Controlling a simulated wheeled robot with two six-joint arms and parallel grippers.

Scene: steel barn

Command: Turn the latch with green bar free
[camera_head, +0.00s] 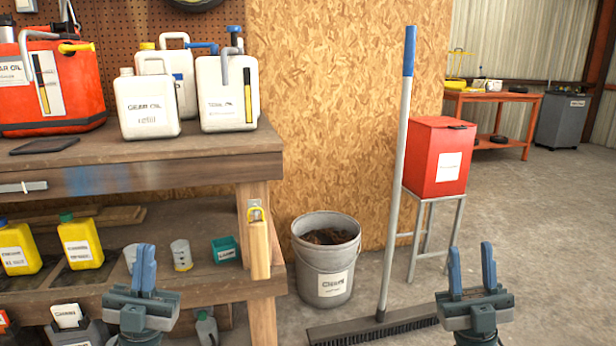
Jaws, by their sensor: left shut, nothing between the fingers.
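I see no latch with a green bar in this view. A silver metal bar (24,187) is fixed on the front edge of the wooden workbench (190,172) at the far left; I cannot tell whether it is part of a latch. My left gripper (147,252) is shut and empty, with its blue fingers together, in front of the lower shelf. My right gripper (472,252) is open and empty, its two blue fingers apart, right of the broom.
A push broom (395,170) stands upright beside a grey bucket (327,270). A red box (438,155) sits on a metal stand. White jugs (147,105) and a red can (55,90) stand on the bench; yellow bottles (80,245) are below. The concrete floor at right is open.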

